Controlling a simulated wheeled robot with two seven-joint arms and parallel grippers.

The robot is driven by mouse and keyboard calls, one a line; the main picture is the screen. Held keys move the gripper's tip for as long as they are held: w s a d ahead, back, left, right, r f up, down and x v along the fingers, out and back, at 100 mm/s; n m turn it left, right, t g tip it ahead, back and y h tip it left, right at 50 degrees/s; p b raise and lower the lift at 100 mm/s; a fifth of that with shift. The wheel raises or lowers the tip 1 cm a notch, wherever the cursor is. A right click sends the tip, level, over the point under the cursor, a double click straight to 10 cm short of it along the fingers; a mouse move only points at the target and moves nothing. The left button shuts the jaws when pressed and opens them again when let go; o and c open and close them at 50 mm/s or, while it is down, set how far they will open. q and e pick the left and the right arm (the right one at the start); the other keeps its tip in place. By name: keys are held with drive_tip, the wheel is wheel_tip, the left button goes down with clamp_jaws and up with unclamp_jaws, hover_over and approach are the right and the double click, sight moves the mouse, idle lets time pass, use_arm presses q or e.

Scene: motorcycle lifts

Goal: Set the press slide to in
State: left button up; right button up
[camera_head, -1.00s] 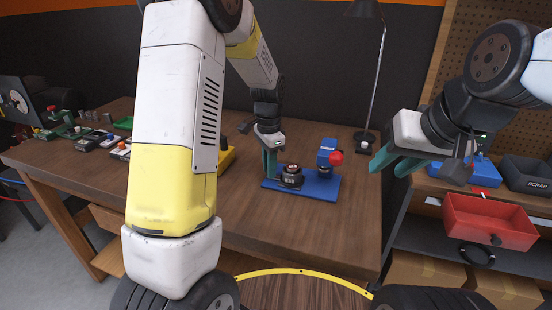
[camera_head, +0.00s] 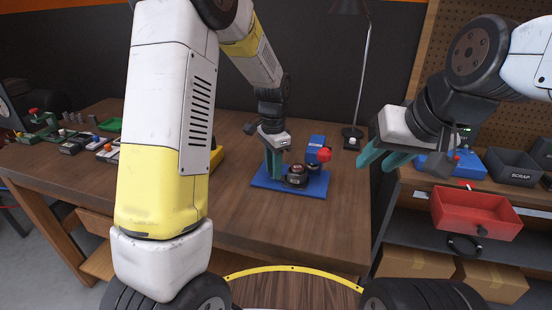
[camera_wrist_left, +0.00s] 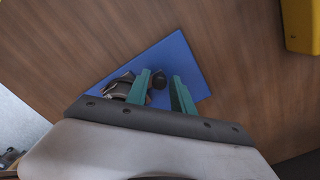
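The press has a blue base plate (camera_head: 262,184) on the wooden bench, with a blue head (camera_head: 316,143) and a red knob (camera_head: 324,155). The black, round press slide (camera_head: 296,177) sits on the plate, close to and partly beneath the head. My left gripper (camera_head: 276,172) is low over the plate, on the left side of the slide. My right gripper (camera_head: 382,160) hangs empty to the right of the bench, fingers apart.
A lamp (camera_head: 352,133) stands behind the press. A yellow object (camera_head: 216,157) and several parts lie on the bench to the left. A red tray (camera_head: 476,212) and a scrap bin (camera_head: 515,167) are at the right. The bench in front of the press is clear.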

use_arm(q)
drive_tip(key=shift+o, duration=0.7)
wheel_tip(320, 180, up, 8)
drive_tip(key=shift+f, duration=0.1)
drive_tip(key=shift+a, duration=0.1)
